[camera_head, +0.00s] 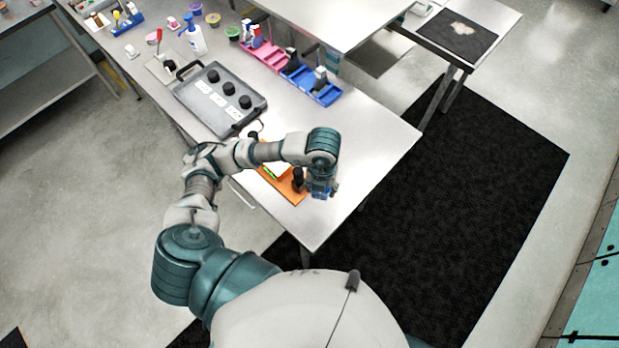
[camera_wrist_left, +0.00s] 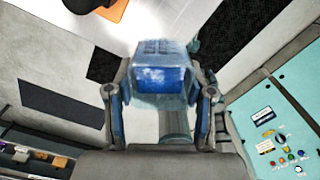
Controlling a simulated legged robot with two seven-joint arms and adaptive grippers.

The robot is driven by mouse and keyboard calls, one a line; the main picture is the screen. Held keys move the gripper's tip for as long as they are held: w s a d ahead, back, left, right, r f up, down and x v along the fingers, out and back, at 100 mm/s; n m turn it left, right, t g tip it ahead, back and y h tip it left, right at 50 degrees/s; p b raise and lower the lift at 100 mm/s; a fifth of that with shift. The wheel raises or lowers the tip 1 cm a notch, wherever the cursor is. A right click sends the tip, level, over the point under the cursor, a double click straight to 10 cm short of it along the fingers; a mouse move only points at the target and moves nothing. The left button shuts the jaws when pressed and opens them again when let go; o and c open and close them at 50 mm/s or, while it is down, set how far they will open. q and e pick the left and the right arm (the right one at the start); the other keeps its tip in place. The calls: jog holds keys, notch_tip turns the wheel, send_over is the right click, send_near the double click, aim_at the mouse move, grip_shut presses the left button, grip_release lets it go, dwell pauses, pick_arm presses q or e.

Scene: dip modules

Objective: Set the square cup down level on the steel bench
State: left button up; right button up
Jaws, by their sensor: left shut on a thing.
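The square cup (camera_wrist_left: 161,76) is blue and translucent. It sits between the two fingers of my left gripper (camera_wrist_left: 160,92), which is shut on it. In the head view my left gripper (camera_head: 321,189) points down over the near end of the steel bench (camera_head: 372,138), just right of an orange board. A little of the blue cup shows below it there. I cannot tell the gap between the cup and the bench, nor whether the cup is level. My right gripper is in neither view.
The orange board (camera_head: 287,192) with a dark upright piece lies close left of the gripper. A grey tray (camera_head: 205,112) with black knobs, pink bins (camera_head: 266,57) and blue bins (camera_head: 322,93) stand farther back. The bench's right front part is clear up to its edge.

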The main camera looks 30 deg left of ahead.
pick_arm(q)
jog(key=shift+d+r, duration=0.1)
jog(key=shift+d, duration=0.55)
jog(key=b, duration=1.1)
send_over(322, 213)
notch_tip(322, 213, down, 13)
jog(key=shift+r, duration=0.15)
jog(key=shift+f+b, duration=0.5)
jog(key=shift+b, duration=0.05)
jog(key=shift+f, duration=0.2)
jog(key=shift+f+b, duration=0.5)
jog(key=shift+b, duration=0.05)
